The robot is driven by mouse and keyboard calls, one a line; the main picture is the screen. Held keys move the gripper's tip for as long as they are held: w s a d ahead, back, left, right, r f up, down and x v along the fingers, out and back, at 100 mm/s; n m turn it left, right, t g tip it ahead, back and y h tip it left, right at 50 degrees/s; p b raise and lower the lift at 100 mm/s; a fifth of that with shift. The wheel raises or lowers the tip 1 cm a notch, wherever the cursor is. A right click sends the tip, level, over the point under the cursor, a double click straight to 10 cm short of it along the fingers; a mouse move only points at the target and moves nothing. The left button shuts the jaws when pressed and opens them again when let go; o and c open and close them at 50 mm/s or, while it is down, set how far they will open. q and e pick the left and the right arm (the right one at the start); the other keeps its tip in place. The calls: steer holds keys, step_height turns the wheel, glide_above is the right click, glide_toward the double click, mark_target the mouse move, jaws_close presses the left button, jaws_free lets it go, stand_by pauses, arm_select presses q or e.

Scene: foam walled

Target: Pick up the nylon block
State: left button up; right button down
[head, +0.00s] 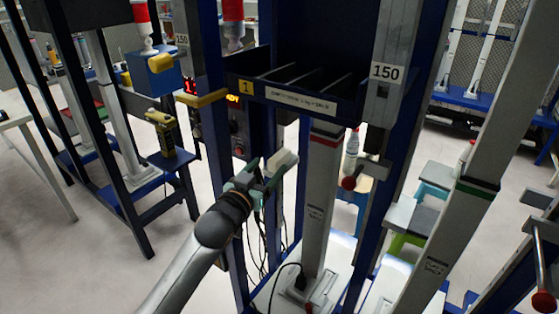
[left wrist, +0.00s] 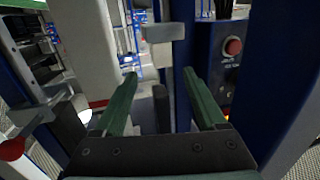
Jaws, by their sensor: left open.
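My left gripper has green fingers, spread apart. In the left wrist view the open fingers (left wrist: 160,76) stand on either side of a short dark post (left wrist: 161,108). I cannot clearly make out the block in that view. My right gripper is not in view.
A pale column (head: 321,190) and blue frame posts stand close to my left gripper. A dark slotted tray (head: 295,97) hangs above it. A control box with a red button (left wrist: 233,47) is close by at the right in the left wrist view.

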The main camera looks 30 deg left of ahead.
mark_target(273, 163)
arm_select(q)
steer(key=shift+w+a+f, duration=0.1)
steer(key=shift+w+f, duration=0.1)
steer(key=shift+w, duration=1.1)
steer(key=shift+w+a+f, duration=0.1)
steer(key=shift+w+f, duration=0.1)
steer(key=shift+w, duration=1.1)
jaws_close()
